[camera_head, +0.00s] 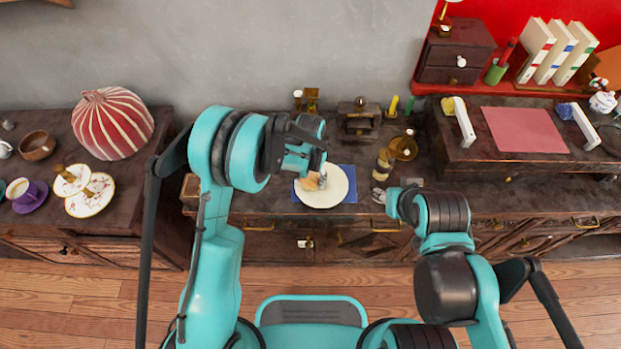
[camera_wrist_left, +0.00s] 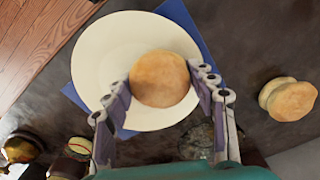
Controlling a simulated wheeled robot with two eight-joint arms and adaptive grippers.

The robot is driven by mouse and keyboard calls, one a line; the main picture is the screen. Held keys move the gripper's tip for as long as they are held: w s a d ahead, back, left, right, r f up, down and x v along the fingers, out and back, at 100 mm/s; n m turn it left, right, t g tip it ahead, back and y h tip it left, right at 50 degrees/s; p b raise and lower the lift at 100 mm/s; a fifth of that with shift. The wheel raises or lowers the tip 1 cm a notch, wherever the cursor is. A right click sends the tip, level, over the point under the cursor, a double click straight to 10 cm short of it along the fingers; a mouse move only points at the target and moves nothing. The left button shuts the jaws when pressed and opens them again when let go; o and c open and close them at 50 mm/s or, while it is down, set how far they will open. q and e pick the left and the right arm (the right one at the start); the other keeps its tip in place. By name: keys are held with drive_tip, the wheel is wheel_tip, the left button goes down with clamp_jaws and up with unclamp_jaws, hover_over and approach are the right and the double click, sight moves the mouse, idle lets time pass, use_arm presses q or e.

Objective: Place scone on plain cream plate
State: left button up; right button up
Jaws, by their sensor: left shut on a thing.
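The round golden scone (camera_wrist_left: 160,78) is between the two fingers of my left gripper (camera_wrist_left: 163,92), which is shut on it. It is over the plain cream plate (camera_wrist_left: 105,48); I cannot tell whether it touches the plate. The plate lies on a blue cloth (camera_wrist_left: 183,14). In the head view my left gripper (camera_head: 312,174) reaches down over the plate (camera_head: 338,188), and the scone (camera_head: 309,183) shows partly behind it. My right arm ends to the right of the plate; its fingers cannot be made out clearly.
Another scone-like round (camera_wrist_left: 288,98) lies on the dark wood right of the plate in the left wrist view. A striped red dome (camera_head: 113,122), decorated plates (camera_head: 90,205) and a purple saucer (camera_head: 30,201) stand left. A pink mat (camera_head: 524,130) lies right.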

use_arm(q)
drive_tip(key=o, duration=1.2)
drive_tip(key=shift+f, duration=0.15)
drive_tip(key=shift+c, duration=0.2)
drive_tip(key=shift+r+p, duration=0.3)
drive_tip(key=shift+r, duration=0.15)
wheel_tip(320, 180, up, 12)
drive_tip(key=p, duration=0.4)
drive_tip(key=shift+f, duration=0.2)
drive_tip(key=s+a+r+n+t, duration=0.1)
drive_tip(key=s+a+r+t, duration=0.1)
drive_tip(key=s+a+r, duration=0.4)
drive_tip(key=s+a+r+n+t, duration=0.1)
drive_tip(key=a+r, duration=0.3)
drive_tip(key=r, duration=0.4)
drive_tip(key=s+a+r+n+t, duration=0.1)
drive_tip(key=s+a+t, duration=0.1)
drive_tip(key=s, duration=0.4)
drive_tip(key=s+a+r+n+t, duration=0.1)
drive_tip(key=s+a+t, duration=0.1)
drive_tip(key=s+a, duration=0.3)
drive_tip(key=shift+s+a+r+n, duration=0.2)
drive_tip(key=shift+s+n, duration=0.1)
drive_tip(key=shift+s, duration=0.25)
